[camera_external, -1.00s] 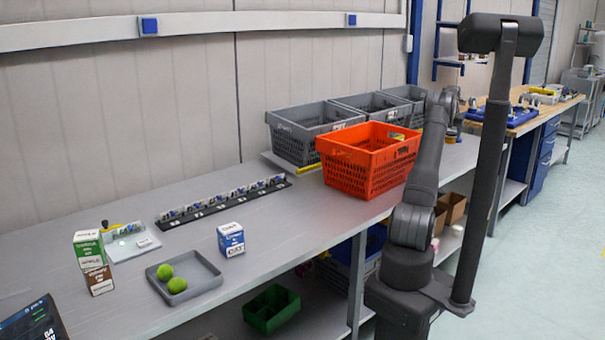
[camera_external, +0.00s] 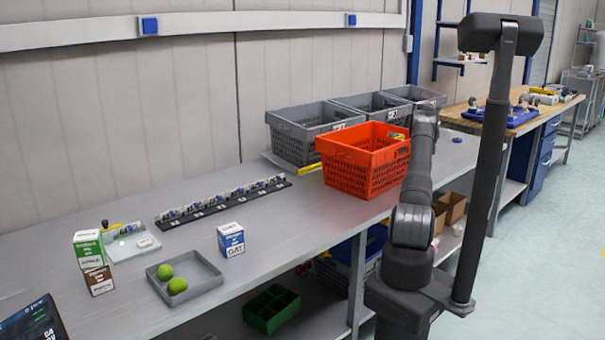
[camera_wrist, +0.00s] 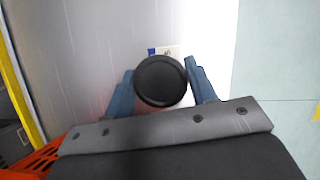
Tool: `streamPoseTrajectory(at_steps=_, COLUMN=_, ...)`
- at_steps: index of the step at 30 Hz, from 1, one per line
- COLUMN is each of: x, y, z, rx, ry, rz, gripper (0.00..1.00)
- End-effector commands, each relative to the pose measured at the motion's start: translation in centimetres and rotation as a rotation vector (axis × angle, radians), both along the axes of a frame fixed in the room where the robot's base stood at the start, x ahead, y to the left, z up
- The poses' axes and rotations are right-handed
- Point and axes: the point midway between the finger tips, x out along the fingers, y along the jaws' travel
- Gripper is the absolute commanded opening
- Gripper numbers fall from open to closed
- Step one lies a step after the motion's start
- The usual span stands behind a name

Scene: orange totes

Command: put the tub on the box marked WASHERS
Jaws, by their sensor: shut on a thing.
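In the wrist view my gripper (camera_wrist: 159,70) is shut on a black, round-topped tub (camera_wrist: 160,81), with one blue finger on each side. The top hides the rest of the tub. In the external view my arm hides the gripper and tub. A white and blue box (camera_external: 231,239) stands on the bench, right of the grey tray. A green and white box (camera_external: 89,249) sits on a brown and white box (camera_external: 99,280) at the left. The lettering is too small to tell which is marked WASHERS. A white and blue patch (camera_wrist: 166,51) shows just beyond the tub.
An orange tote (camera_external: 350,180) stands on the bench beside my arm, with grey totes (camera_external: 290,145) behind it. A grey tray (camera_external: 203,286) holds two green balls (camera_external: 177,285). A black rail (camera_external: 200,211) with small parts runs along the bench. Bare bench lies between rail and box.

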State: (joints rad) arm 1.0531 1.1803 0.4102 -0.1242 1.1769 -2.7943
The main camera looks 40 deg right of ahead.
Motion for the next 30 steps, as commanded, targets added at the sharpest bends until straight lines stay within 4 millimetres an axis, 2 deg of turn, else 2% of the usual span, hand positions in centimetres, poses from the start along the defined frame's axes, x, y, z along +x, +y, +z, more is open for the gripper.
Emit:
streamPoseTrajectory(at_steps=1, x=0.0, y=0.0, z=-0.9, rx=0.003, ry=0.001, rz=0.000, gripper=0.26)
streamPoseTrajectory(at_steps=4, x=-0.1, y=0.0, z=-2.0, rx=0.001, ry=0.001, rz=0.000, gripper=0.26)
streamPoseTrajectory(at_steps=15, x=0.0, y=0.0, z=-2.4, rx=0.000, ry=0.000, rz=0.000, gripper=0.26)
streamPoseTrajectory(at_steps=16, x=0.0, y=0.0, z=-2.3, rx=0.000, ry=0.000, rz=0.000, gripper=0.57)
streamPoseTrajectory(at_steps=18, x=0.0, y=0.0, z=-2.3, rx=0.000, ry=0.000, rz=0.000, gripper=0.71)
streamPoseTrajectory(at_steps=26, x=0.0, y=0.0, z=-2.3, rx=0.000, ry=0.000, rz=0.000, gripper=0.73)
streamPoseTrajectory(at_steps=30, x=-0.1, y=0.1, z=-1.6, rx=-0.001, ry=0.000, rz=0.000, gripper=0.73)
